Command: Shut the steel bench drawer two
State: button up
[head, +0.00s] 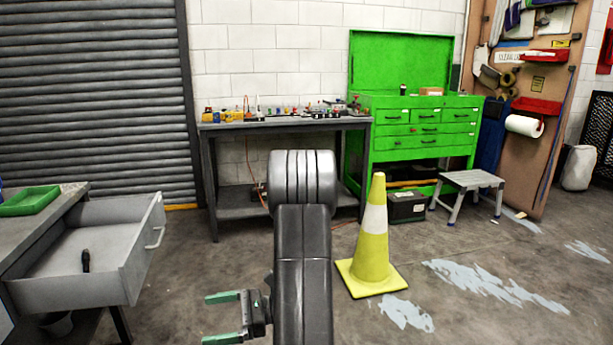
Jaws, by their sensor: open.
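A grey steel bench (48,222) stands at the left edge of the head view, cut off by the frame. Its drawer (130,262) is pulled well out to the right, with a pale handle (155,237) on its front panel. A small dark object (86,261) is inside the drawer. I cannot read a number on the drawer. My gripper (222,319) is low in the picture, right of the drawer and apart from it. Its two green-tipped fingers point left and are spread with nothing between them.
A green tray (30,200) sits on the bench top. A yellow cone (373,245) stands on the floor right of my arm. A long workbench (285,124), a green tool chest (425,128) and a step stool (468,182) are farther back. Floor between the drawer and workbench is clear.

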aim_at(121, 238)
jog(key=l+u, duration=0.1)
jog(key=u, duration=1.95)
